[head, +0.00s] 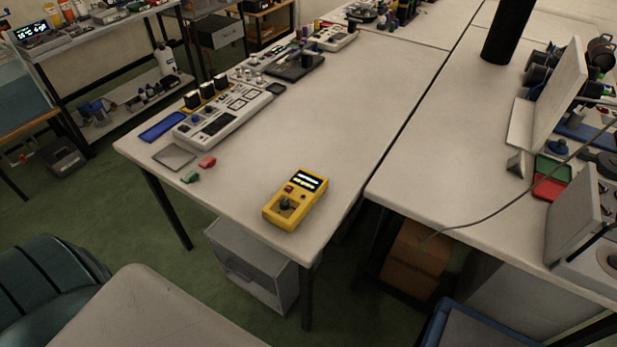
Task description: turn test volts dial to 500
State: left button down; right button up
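A yellow handheld tester (296,200) lies on the near end of the left white table. It has a small lit display (306,181) at its far end, a small red part below the display and a dark round dial (286,203) on its near half. The dial's markings and pointer are too small to read. Neither of my grippers shows in the head view.
The white table (340,110) is clear around the tester. A white panel device (228,118), a blue tray (162,127), and small red (207,162) and green (190,177) pieces lie to its left. A gap separates the right table (440,150), where a thin cable hangs.

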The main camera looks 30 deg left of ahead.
aim_at(284, 206)
jog(key=j+u, duration=0.15)
jog(key=u, duration=0.3)
jog(key=j+u, duration=0.2)
jog(key=u, duration=0.25)
